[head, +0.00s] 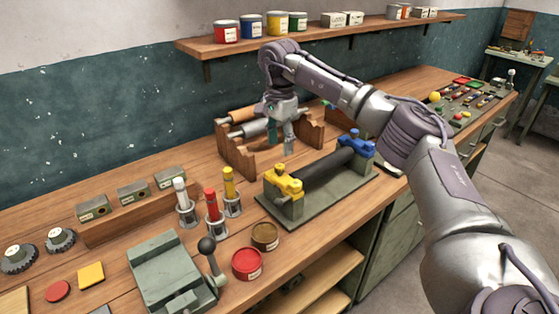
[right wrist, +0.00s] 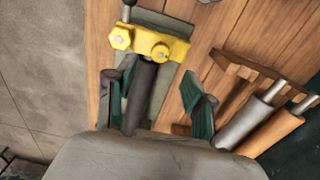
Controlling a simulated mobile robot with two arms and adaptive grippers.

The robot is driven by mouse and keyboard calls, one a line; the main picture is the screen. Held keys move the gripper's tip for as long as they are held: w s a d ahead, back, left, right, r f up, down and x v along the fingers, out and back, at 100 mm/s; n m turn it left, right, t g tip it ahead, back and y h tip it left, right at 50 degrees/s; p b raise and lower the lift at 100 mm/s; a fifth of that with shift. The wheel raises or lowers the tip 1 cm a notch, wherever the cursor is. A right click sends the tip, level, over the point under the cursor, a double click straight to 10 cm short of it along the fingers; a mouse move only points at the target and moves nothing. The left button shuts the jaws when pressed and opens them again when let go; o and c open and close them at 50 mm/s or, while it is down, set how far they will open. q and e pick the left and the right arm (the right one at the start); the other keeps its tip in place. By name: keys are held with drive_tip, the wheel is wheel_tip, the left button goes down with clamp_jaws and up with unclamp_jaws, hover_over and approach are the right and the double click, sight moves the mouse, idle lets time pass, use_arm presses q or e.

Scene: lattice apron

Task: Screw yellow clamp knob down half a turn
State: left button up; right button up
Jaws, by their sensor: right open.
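The yellow clamp (head: 284,183) sits at the near left end of a grey-green fixture (head: 268,211) on the bench, over one end of a dark cylinder (head: 322,170). In the right wrist view the yellow clamp (right wrist: 172,47) shows two yellow knobs, a left one (right wrist: 120,38) and a right one (right wrist: 160,52). A blue clamp (head: 356,143) is at the far end. My right gripper (head: 281,140) points down behind the fixture, apart from the yellow clamp. Its green-padded fingers are spread and empty in the right wrist view (right wrist: 158,82). My left gripper is out of view.
A wooden rack (head: 237,155) with rollers stands close behind my right gripper. Several coloured tubes in stands, a red tin (head: 247,264) and a brown tin (head: 265,237) are left of the fixture. A shelf with tins (head: 226,31) hangs above.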

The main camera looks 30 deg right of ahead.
sight(280, 166)
wheel_tip(280, 166, down, 7)
drive_tip(key=shift+r+p, duration=0.15)
drive_tip(key=shift+p, duration=0.4)
clamp_jaws()
